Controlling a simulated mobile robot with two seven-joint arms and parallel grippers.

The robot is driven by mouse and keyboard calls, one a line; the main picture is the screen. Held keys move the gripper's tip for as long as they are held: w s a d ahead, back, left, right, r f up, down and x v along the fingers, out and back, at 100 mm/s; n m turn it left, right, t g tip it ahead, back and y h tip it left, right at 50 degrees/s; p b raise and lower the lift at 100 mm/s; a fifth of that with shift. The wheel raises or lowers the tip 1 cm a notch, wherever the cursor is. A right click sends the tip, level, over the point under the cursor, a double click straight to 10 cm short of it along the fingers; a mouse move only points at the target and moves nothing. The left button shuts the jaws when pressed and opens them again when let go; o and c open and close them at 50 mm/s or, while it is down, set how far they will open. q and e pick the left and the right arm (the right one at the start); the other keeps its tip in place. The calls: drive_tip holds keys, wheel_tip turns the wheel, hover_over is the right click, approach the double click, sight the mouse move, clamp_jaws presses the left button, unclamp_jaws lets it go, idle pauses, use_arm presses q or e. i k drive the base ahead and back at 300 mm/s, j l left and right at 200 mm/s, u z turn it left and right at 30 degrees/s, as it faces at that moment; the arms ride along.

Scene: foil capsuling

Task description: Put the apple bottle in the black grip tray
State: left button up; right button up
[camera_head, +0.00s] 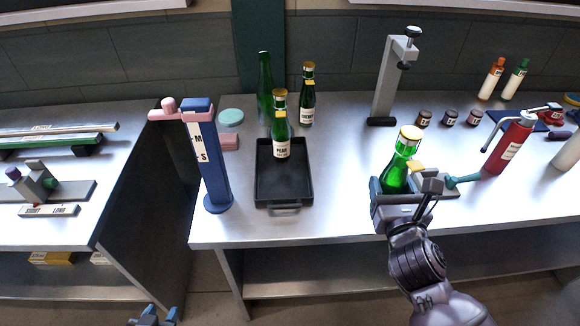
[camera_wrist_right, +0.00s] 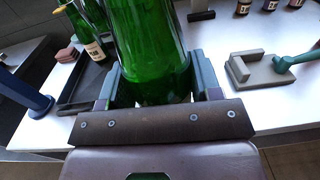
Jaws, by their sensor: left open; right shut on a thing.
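A green bottle (camera_head: 396,178) with a gold cap stands upright between the fingers of my right gripper (camera_head: 400,197), at the table's front right of centre. Its label cannot be read, so I cannot tell if it is the apple bottle. In the right wrist view the green glass (camera_wrist_right: 150,45) fills the space between the fingers. The black grip tray (camera_head: 295,190) lies left of it. A bottle labelled PEAR (camera_head: 282,147) stands at the tray's back part. My left gripper (camera_head: 154,318) is open and empty at the bottom edge, low in front of the tables.
A blue post (camera_head: 212,165) stands just left of the tray. Behind the tray are another labelled bottle (camera_head: 308,110) and a tall green bottle (camera_head: 264,85). A grey stand (camera_head: 386,85), small jars (camera_head: 448,118) and a red extinguisher-like bottle (camera_head: 507,148) are farther right. Table between tray and held bottle is clear.

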sight(285, 176)
drive_tip(key=j+z, duration=0.1)
drive_tip(key=j, duration=1.9)
